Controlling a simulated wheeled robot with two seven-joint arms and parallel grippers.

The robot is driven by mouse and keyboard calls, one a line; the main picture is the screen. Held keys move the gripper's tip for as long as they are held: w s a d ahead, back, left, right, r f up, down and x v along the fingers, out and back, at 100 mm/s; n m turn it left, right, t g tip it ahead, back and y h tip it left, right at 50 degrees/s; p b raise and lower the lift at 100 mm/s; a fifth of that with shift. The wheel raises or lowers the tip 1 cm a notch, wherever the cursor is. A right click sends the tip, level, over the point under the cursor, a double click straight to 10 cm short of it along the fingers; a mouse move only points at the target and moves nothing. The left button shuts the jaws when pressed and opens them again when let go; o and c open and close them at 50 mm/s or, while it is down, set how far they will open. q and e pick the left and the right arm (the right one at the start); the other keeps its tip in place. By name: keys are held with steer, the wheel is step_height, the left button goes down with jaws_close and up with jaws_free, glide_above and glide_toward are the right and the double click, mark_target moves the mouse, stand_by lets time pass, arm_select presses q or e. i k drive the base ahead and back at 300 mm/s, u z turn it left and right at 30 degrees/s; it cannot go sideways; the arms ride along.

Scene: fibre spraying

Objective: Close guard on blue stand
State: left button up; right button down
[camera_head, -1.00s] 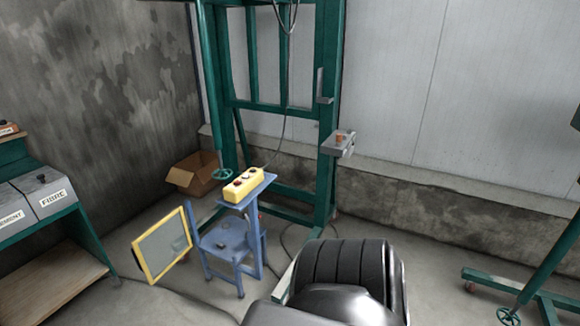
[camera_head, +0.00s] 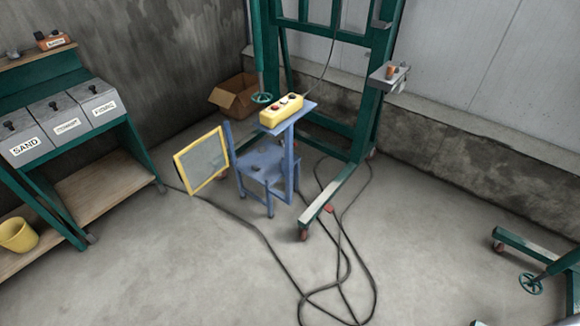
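The blue stand (camera_head: 262,165) stands on the floor near the middle of the view, with a yellow control box (camera_head: 281,109) with buttons on its raised top shelf. The guard (camera_head: 203,161), a yellow-framed panel with a grey mesh or clear pane, sticks out from the stand's left side, swung open away from it. My left and right grippers are not in view.
A green frame (camera_head: 388,45) on wheels rises behind the stand. Black cables (camera_head: 343,250) lie on the floor in front. A green bench with labelled bins (camera_head: 62,126) and a yellow bucket (camera_head: 17,234) stand left. A cardboard box (camera_head: 233,96) lies behind.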

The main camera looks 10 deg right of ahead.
mark_target(179, 169)
steer(key=u, duration=1.6)
steer(key=i, duration=1.5)
steer(key=z, duration=2.65)
